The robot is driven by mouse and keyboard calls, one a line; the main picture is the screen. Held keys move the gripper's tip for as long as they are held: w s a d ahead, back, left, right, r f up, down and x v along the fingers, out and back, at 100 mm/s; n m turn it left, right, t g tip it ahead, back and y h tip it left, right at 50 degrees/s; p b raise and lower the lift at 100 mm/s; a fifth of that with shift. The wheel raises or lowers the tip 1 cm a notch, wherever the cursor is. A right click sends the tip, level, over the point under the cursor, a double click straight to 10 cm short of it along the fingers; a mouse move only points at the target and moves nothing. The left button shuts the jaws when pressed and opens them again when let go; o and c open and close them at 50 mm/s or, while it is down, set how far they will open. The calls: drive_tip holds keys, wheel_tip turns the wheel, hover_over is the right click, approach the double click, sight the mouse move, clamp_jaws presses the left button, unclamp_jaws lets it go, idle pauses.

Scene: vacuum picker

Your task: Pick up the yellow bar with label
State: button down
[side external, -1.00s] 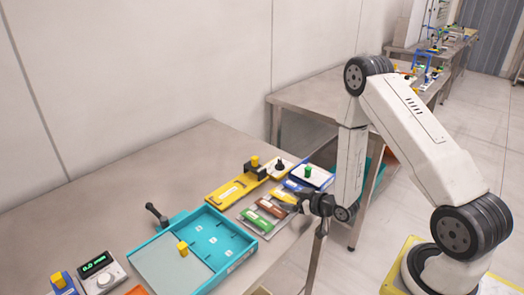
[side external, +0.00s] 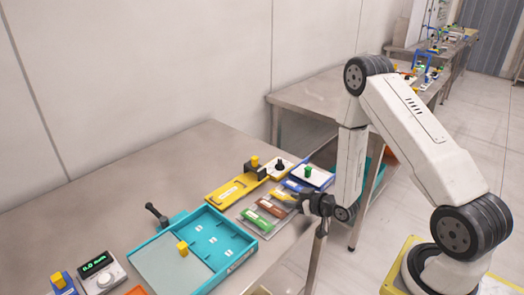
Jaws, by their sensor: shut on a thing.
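The yellow bar with label (side external: 284,196) lies in a row of coloured bars near the right edge of the steel table. It is between the blue bar and the red-orange bar. My gripper (side external: 299,198) is at the right end of the yellow bar, low over the row, and is shut on it. The fingertips are small and dark here, and part of the bar's right end is hidden by them. I cannot tell whether the bar is lifted off its rack.
A red-orange bar (side external: 270,208), a green bar (side external: 257,221) and a blue bar (side external: 294,185) lie close beside it. A longer yellow plate (side external: 226,193) is behind. A teal tray (side external: 238,262) stands at front left. The table's back left is clear.

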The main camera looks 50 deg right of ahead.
drive_tip(key=shift+r, duration=0.1)
wheel_tip(320, 180, up, 10)
idle(0.9)
drive_tip(key=shift+a, duration=0.1)
idle(0.5)
